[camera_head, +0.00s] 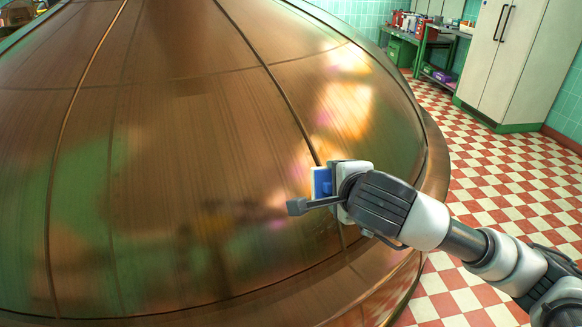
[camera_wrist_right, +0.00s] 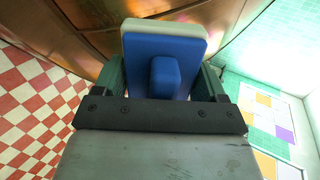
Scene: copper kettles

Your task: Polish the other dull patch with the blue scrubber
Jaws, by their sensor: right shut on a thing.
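The large copper kettle (camera_head: 200,130) fills the left and middle of the head view; its curved side also shows at the top of the wrist view (camera_wrist_right: 75,30). The copper is mostly brown, with greenish areas at the lower left and bright glare at the upper right. I cannot tell a dull patch from reflections. My right gripper (camera_head: 318,194) is shut on the blue scrubber (camera_head: 321,182), held by its handle block (camera_wrist_right: 165,77) with the pale pad facing the kettle. The scrubber is close to the kettle's lower right side; I cannot tell whether it touches. My left gripper is out of view.
The kettle's copper rim (camera_head: 436,165) curves round on the right. Red and white checkered floor (camera_head: 500,190) lies clear beyond it. A pale cabinet (camera_head: 507,60) and a green workbench (camera_head: 425,45) with several containers stand at the back right.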

